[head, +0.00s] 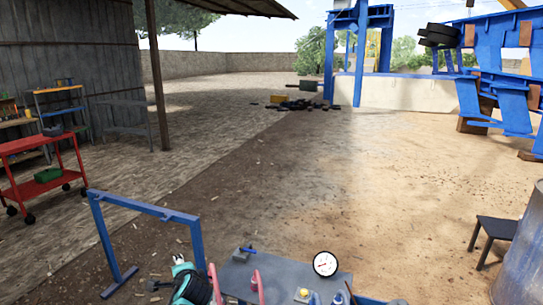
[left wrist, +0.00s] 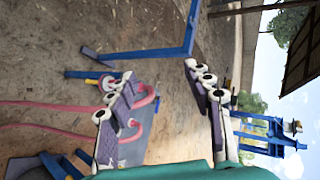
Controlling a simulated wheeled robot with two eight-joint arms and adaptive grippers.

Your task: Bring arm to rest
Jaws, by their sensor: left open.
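My left gripper (left wrist: 158,76) shows in the left wrist view with its two fingers spread wide apart and nothing between them. Behind the gap are bare ground and a blue frame. In the head view a teal and black part of my left arm (head: 188,284) stands at the bottom, left of the grey table (head: 240,272). The fingers cannot be made out clearly there. The blue frame (head: 150,208) stands just behind and left of that arm. It also shows in the left wrist view (left wrist: 145,54), turned on its side. My right gripper is in neither view.
The table bears a round white gauge (head: 325,263), pink curved pieces (head: 257,286) and small items. A red cart (head: 45,180) stands left, a black stool (head: 492,233) and metal drum (head: 524,255) right. Blue machinery (head: 495,85) is far right. The middle ground is open.

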